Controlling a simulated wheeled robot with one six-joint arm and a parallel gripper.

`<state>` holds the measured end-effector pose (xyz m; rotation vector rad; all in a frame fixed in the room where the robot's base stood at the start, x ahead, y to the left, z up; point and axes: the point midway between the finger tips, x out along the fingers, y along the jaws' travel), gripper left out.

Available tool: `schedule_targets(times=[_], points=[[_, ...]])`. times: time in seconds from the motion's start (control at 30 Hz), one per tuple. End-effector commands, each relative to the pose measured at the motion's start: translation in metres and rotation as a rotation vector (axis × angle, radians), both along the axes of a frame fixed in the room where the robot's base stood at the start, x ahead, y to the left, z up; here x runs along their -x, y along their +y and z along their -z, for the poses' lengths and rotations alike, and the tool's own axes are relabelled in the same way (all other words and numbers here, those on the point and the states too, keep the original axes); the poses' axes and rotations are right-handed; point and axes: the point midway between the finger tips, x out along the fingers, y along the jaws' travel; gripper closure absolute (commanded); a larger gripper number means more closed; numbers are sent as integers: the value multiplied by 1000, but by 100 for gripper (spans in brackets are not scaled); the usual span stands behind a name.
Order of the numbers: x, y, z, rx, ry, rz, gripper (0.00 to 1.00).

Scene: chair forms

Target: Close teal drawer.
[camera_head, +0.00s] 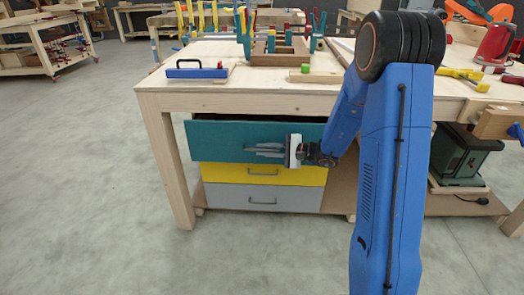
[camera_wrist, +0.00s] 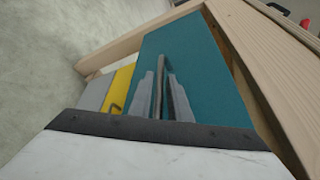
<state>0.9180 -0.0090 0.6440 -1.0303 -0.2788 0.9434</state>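The teal drawer (camera_head: 225,140) is the top one under the workbench. It stands pulled out, with a dark gap showing above its front; its front also shows in the wrist view (camera_wrist: 215,75). My gripper (camera_head: 262,150) is at the middle of the drawer front, reaching in from the right. In the wrist view its two grey fingers (camera_wrist: 165,95) lie close on either side of a thin dark bar, which appears to be the teal drawer's handle (camera_wrist: 167,65). The head view hides most of this handle behind the fingers.
Below are a yellow drawer (camera_head: 225,172) and a grey drawer (camera_head: 235,198), both further back. The wooden workbench (camera_head: 170,100) bears tools, with a leg at left. A green machine (camera_head: 462,155) stands on a low shelf at right. The floor at left is clear.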

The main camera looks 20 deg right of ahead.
Motion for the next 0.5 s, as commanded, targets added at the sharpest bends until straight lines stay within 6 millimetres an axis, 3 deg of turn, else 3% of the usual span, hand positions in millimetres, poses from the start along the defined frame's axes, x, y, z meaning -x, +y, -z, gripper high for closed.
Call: schedule_targets(times=[0.47, 0.5], points=[[-7, 8, 2, 1, 0, 1, 83], [-7, 8, 2, 1, 0, 1, 93]])
